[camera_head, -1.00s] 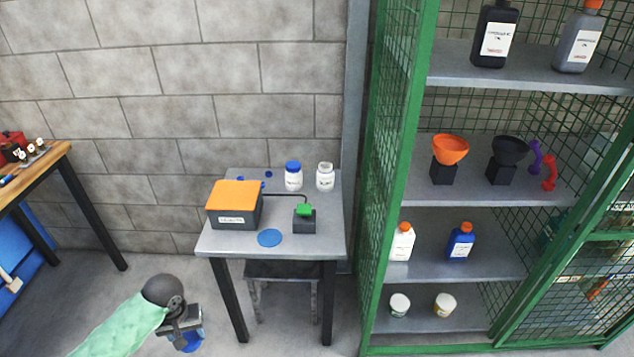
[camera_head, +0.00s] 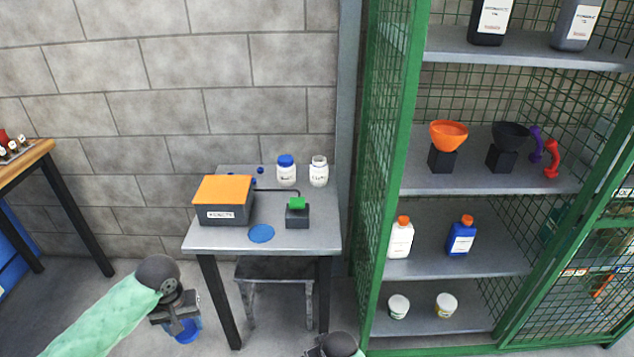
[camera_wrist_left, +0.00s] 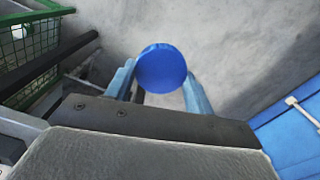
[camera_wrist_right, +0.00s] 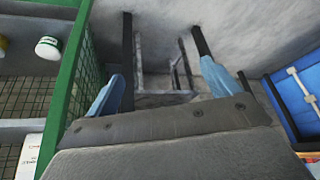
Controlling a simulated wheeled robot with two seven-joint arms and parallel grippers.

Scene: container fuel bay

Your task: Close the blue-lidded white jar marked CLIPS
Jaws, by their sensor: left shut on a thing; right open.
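A white jar (camera_head: 319,172) without a lid stands upright at the back right of the grey table (camera_head: 220,240). Its label seems to read CLIPS but is small. A second white jar (camera_head: 286,172) with a blue lid on stands just left of it. My left gripper (camera_head: 180,322) is low, in front of and left of the table, shut on a blue round lid (camera_wrist_left: 162,68). The lid also shows in the head view (camera_head: 188,332). My right gripper (camera_wrist_right: 160,85) is open and empty; its arm shows at the bottom edge of the head view.
A dark box with an orange top (camera_head: 224,190), a small black block with a green top (camera_head: 297,212) and a flat blue disc (camera_head: 261,233) are on the table. Small blue pieces lie behind the box. A green mesh cabinet (camera_head: 383,180) stands close on the right.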

